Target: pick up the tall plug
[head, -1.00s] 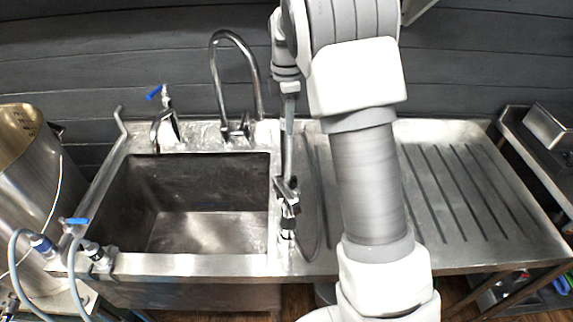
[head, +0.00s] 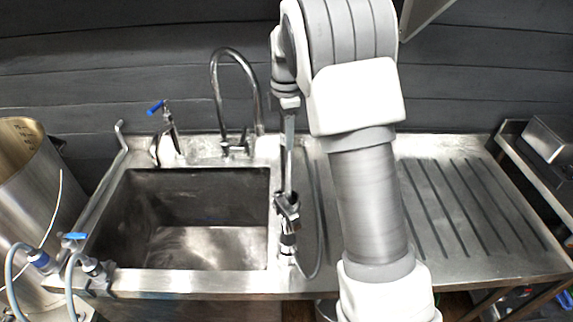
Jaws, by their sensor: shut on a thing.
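My gripper (head: 288,216) points down at the strip between the sink basin and the ribbed drainboard. It is small and dark in the head view, and its fingers are hard to tell apart. It is shut on what appears to be the tall plug (head: 288,240), a short, upright metallic piece just below the jaws. The plug's upper part is hidden by the gripper. I cannot tell whether its lower end touches the steel surface or hangs just above it.
The sink basin (head: 137,262) lies left, with a curved tap (head: 215,85) and a blue-handled valve (head: 157,107) behind. The drainboard (head: 470,205) is clear on the right. A steel vessel (head: 25,185) and hoses with another blue-handled valve (head: 75,236) stand at the left.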

